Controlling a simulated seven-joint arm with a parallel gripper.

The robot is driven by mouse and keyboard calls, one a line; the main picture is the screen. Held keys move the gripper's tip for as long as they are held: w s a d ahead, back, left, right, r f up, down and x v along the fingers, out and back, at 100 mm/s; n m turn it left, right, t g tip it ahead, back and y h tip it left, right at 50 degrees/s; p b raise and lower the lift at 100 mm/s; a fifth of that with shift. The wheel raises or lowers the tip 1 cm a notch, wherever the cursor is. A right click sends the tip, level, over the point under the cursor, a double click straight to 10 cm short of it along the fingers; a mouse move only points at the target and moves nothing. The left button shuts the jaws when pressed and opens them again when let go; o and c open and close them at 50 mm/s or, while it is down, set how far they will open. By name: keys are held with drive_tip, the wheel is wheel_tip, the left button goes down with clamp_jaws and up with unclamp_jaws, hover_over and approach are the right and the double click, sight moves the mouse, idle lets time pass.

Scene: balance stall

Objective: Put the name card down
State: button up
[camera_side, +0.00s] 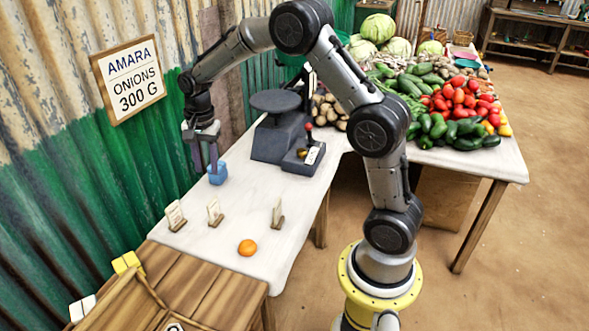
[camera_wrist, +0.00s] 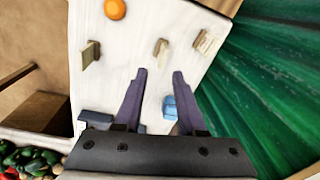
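Three small pale cards in wooden holders stand apart on the white table: a left card (camera_side: 175,215), a middle card (camera_side: 214,212) and a right card (camera_side: 277,213). They also show in the wrist view, as one card on the left (camera_wrist: 90,53), one in the middle (camera_wrist: 160,50) and one on the right (camera_wrist: 206,42). The writing on them is too small to read. My gripper (camera_side: 205,166) points down above the table's far left part, behind the cards. In the wrist view my gripper (camera_wrist: 160,72) has its fingers apart, with no card between them.
A blue block (camera_side: 217,173) is close by the fingertips; contact is unclear. An orange (camera_side: 247,247) lies in front of the cards. A scale (camera_side: 279,125) and vegetables stand behind. A wall sign (camera_side: 135,80) reads "AMARA ONIONS 300 G". Bare tabletop (camera_side: 250,195) surrounds the cards.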

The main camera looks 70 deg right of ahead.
drive_tip(key=s+a+r+n+t, duration=0.1)
drive_tip(key=s+a+r+n, duration=0.3)
drive_tip(key=s, duration=0.3)
drive_tip(key=s+a+r+n+t, duration=0.1)
drive_tip(key=s+r+n, duration=0.2)
drive_tip(key=s+r, duration=0.35)
drive_tip(key=s+a+r+n+t, duration=0.1)
drive_tip(key=s+a+r+n, duration=0.25)
drive_tip(key=s, duration=0.35)
drive_tip(key=s+a+f+n+t, duration=0.1)
drive_tip(key=s+n, duration=0.3)
drive_tip(key=s, duration=0.5)
drive_tip(key=shift+f+n+t, duration=0.25)
drive_tip(key=shift+n+t, duration=0.05)
drive_tip(key=shift+n, duration=0.05)
drive_tip(key=shift+s, duration=0.1)
drive_tip(key=shift+o, duration=0.5)
